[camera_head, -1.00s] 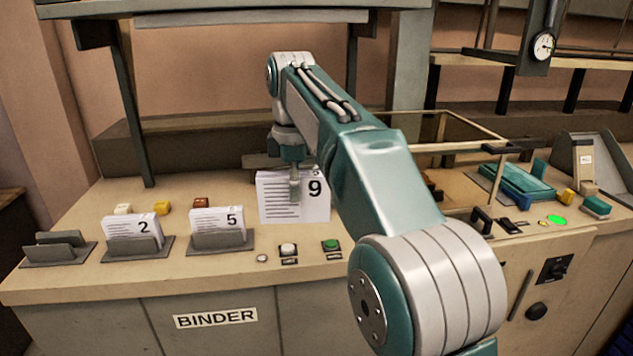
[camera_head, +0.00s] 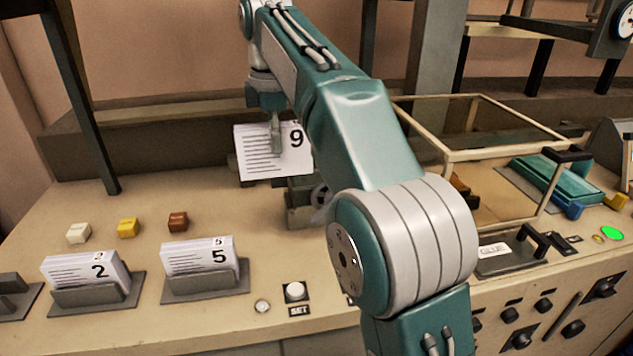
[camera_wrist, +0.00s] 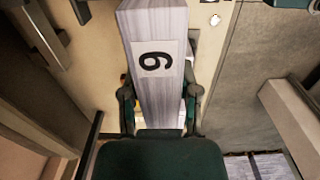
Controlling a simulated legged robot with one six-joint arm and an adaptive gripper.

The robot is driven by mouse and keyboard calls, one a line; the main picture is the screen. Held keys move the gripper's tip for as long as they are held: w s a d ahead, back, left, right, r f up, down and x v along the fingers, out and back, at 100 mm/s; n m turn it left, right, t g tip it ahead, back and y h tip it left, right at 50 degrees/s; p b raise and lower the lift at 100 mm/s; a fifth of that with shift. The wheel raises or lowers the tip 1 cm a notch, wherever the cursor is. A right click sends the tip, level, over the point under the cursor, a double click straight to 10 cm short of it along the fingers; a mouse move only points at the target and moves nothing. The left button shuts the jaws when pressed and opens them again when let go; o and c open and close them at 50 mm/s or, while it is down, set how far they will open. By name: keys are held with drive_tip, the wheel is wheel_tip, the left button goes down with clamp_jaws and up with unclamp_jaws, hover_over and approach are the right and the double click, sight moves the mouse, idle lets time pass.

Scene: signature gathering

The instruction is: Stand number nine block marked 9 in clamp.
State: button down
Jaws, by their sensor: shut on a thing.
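The number nine block (camera_head: 262,158), a white paper stack marked 9, is held upright above the bench in the head view. My gripper (camera_head: 277,140) is shut on it from above. In the wrist view the block (camera_wrist: 158,85) sits between both fingers, its number turned sideways. A grey fixture with a round wheel (camera_head: 300,207) stands on the bench just below and right of the block; it looks like the clamp. My arm and the block hide much of it, and its jaws do not show clearly.
Blocks marked 2 (camera_head: 82,270) and 5 (camera_head: 198,255) stand in grey holders at the front left. Small white, yellow and brown cubes (camera_head: 128,227) sit behind them. A glass-like case frame (camera_head: 480,150) and a teal item (camera_head: 557,180) are right. Buttons (camera_head: 295,291) line the front.

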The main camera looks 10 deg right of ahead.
drive_tip(key=shift+w+a, duration=0.1)
drive_tip(key=shift+w, duration=0.15)
drive_tip(key=w+d+f, duration=0.3)
drive_tip(key=f, duration=0.1)
drive_tip(key=w+d+f, duration=0.3)
drive_tip(key=d+f, duration=0.1)
drive_tip(key=w+d+f, duration=0.3)
drive_tip(key=d+f, duration=0.1)
drive_tip(key=shift+d+f, duration=0.25)
drive_tip(key=shift+f, duration=0.05)
drive_tip(key=shift+a+f, duration=0.1)
drive_tip(key=shift+f, duration=0.25)
drive_tip(key=shift+c, duration=1.6)
unclamp_jaws()
drive_tip(key=shift+a, duration=0.1)
drive_tip(key=shift+r, duration=0.1)
